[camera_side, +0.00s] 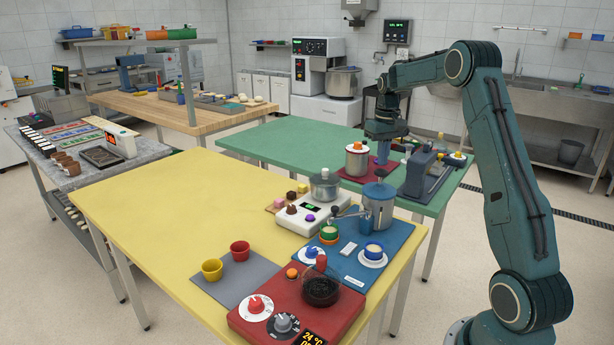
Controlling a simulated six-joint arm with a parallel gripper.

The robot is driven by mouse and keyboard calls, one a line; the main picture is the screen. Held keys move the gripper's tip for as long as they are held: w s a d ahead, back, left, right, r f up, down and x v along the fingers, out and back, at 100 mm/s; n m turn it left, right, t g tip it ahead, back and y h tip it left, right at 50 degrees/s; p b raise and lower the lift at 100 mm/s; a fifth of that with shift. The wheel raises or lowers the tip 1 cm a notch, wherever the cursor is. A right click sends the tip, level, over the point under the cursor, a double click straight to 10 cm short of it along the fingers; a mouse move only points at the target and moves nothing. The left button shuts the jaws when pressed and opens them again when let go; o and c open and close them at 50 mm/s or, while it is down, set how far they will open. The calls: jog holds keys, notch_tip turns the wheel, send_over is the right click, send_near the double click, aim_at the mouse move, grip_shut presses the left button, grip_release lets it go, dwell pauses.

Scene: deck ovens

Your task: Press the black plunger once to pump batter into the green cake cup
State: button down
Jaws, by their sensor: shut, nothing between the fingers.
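A blue batter canister (378,208) stands on the blue mat at the right end of the yellow table. A small dark knob, which looks like the plunger (381,174), tops its lid. My gripper (382,160) points down, shut and empty, just above the knob in the picture. I cannot tell whether it touches the knob or how far behind it is. The cup's contents are too small to tell.
A white scale (300,215) with a pot stands left. A red control panel (300,310) lies in front. The yellow table's left half is clear.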

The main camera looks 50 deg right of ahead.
jog(key=shift+r, duration=0.1)
jog(key=shift+r, duration=2.95)
jog(key=shift+a, duration=0.1)
jog(key=s+a+r+n+t+h, duration=0.1)
jog(key=s+a+r+n, duration=0.2)
jog(key=a, duration=0.8)
jog(key=s+a+r+t, duration=0.25)
jog(key=a+r, duration=0.25)
jog(key=a, duration=0.6)
jog(key=s+a+f+n+t, duration=0.1)
jog(key=s+a+f, duration=0.1)
jog(key=s+a, duration=0.4)
jog(key=s+a+f+n+t+y, duration=0.1)
jog(key=s+a+f+n, duration=0.1)
jog(key=s+a, duration=0.5)
jog(key=s+f, duration=0.1)
jog(key=s, duration=0.2)
jog(key=shift+s+a+f, duration=0.25)
jog(key=shift+f, duration=0.05)
